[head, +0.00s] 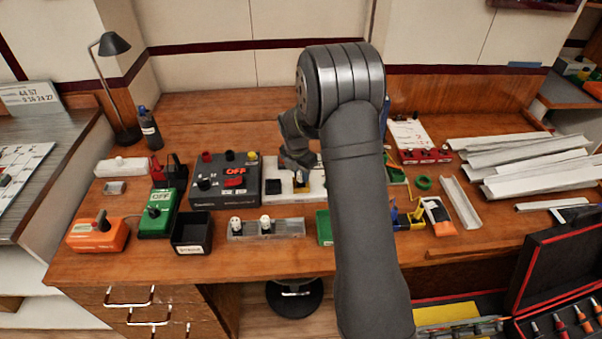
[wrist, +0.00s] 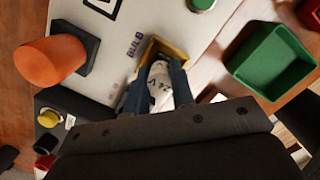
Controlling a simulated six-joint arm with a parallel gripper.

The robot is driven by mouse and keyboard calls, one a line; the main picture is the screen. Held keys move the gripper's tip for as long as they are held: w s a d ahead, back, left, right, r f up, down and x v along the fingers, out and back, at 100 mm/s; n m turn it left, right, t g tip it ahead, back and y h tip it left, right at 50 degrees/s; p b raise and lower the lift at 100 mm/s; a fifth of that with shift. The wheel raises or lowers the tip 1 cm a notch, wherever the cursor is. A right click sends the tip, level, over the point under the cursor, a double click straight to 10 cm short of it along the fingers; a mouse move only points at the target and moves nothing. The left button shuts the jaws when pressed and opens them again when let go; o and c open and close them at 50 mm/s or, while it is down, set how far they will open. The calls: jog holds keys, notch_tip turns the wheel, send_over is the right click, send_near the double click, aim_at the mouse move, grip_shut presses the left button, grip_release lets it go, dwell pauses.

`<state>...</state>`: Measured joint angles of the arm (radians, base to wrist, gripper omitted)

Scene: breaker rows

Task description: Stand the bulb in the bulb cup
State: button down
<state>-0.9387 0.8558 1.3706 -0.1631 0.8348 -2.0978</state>
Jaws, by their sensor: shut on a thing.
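My gripper (wrist: 156,92) is shut on the white bulb (wrist: 160,78), with one dark finger on each side of it. The yellow bulb cup (wrist: 176,50) is on a white panel beside the printed word BULB. The bulb's far end shows within the outline of the cup's rim; I cannot tell how deep it sits or whether it touches the bottom. In the head view, my gripper (head: 297,160) points down over the white panel, and the yellow cup (head: 303,185) shows just below it. The bulb is hidden there by the gripper.
A green tray (wrist: 275,60) lies to the right. In the head view, a grey box marked OFF (head: 205,172) and a black bin (head: 192,233) stand left; white channels (head: 530,160) lie right.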

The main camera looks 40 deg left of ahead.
jog(key=shift+f, duration=0.15)
jog(key=c, duration=1.2)
grip_release()
jog(key=shift+c, duration=0.2)
notch_tip(320, 180, up, 12)
jog(key=s, duration=0.1)
jog(key=shift+s, duration=0.4)
jog(key=f, duration=0.3)
jog(key=w+f, duration=0.1)
jog(key=f, duration=0.7)
jog(key=shift+w+f, duration=0.2)
jog(key=shift+w, duration=0.25)
jog(key=shift+r, duration=1.75)
